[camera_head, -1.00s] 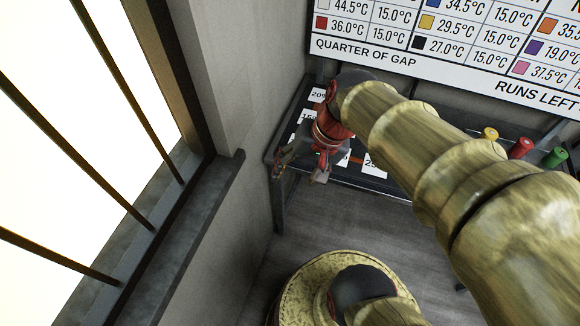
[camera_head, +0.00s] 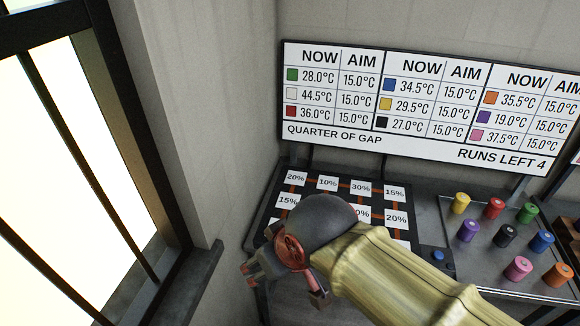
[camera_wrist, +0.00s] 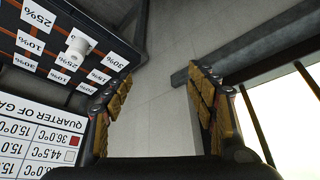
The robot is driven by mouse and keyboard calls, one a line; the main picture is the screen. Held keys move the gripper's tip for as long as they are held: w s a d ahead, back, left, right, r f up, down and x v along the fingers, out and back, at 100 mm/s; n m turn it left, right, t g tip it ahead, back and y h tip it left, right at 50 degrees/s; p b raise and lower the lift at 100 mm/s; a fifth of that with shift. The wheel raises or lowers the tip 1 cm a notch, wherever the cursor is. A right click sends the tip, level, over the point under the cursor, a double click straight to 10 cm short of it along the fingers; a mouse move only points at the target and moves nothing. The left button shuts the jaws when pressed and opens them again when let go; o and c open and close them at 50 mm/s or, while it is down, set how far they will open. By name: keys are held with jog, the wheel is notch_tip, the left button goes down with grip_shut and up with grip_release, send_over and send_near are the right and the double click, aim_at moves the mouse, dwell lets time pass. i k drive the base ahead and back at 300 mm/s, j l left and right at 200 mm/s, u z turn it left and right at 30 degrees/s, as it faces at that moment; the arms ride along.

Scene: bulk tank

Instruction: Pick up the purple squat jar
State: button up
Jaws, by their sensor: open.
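The purple squat jar (camera_head: 468,231) stands upright on the grey tray on the right side of the bench in the head view. It is in the left part of a group of coloured jars. My gripper (camera_head: 284,284) is open and empty at the left, in front of the percentage board and well apart from the purple jar. In the wrist view, my gripper's two fingers (camera_wrist: 157,110) are spread, with bare wall between them. The purple jar does not show in the wrist view.
The jars nearest the purple one are yellow (camera_head: 460,203), red (camera_head: 493,208) and black (camera_head: 505,236). A white jar (camera_wrist: 78,48) stands on the percentage board (camera_wrist: 42,58). A window ledge (camera_head: 190,280) lies left of my gripper. A temperature sign (camera_head: 420,150) stands behind the bench.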

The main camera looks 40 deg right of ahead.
aim_at(466, 231)
jog(key=z, duration=3)
